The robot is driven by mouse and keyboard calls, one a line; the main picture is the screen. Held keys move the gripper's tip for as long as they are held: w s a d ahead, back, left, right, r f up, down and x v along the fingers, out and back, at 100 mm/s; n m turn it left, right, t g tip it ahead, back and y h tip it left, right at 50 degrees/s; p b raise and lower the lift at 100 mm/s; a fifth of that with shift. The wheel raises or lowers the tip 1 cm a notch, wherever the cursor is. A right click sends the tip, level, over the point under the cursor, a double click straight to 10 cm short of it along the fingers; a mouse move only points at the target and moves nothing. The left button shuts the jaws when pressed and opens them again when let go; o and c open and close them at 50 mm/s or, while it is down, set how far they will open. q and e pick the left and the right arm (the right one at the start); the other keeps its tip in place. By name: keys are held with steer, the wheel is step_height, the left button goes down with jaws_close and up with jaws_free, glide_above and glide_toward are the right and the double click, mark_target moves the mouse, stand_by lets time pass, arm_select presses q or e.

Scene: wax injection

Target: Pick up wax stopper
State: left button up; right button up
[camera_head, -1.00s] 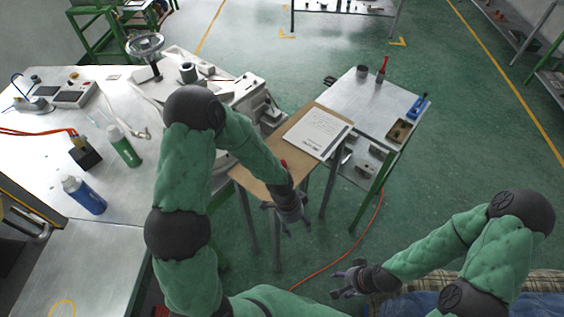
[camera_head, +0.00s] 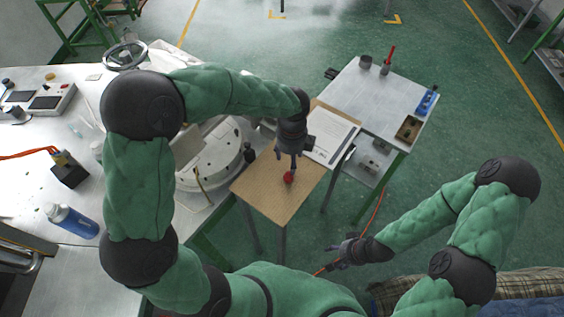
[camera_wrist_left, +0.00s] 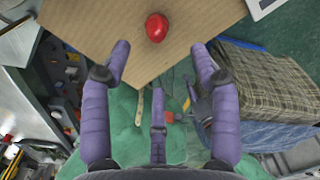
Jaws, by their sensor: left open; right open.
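A small round red object, which I take to be the wax stopper (camera_head: 289,177), lies on a small brown board-topped table (camera_head: 268,199). My left gripper (camera_head: 290,168) is open and empty, just above or behind the red stopper in the head view; the exact gap is hard to tell. In the left wrist view the red stopper (camera_wrist_left: 156,27) lies on the brown board (camera_wrist_left: 190,12), beyond the open purple fingers (camera_wrist_left: 161,66) and between their lines. My right gripper (camera_head: 338,252) is open and empty, low at the lower right, away from the table.
A round white machine (camera_head: 212,165) stands close on the left.

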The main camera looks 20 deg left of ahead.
mark_target(289, 173)
arm_select(q)
steer(key=shift+w+a+f, duration=0.15)
step_height(289, 173, down, 4)
steer(key=shift+f+b, duration=0.2)
steer(key=shift+b, duration=0.25)
steer(key=shift+f, duration=0.4)
steer(key=f, duration=0.3)
steer(key=f+b, duration=0.1)
steer(key=f, duration=0.1)
steer(key=shift+s, duration=0.3)
steer(key=c, duration=1.2)
steer(key=shift+r, duration=0.15)
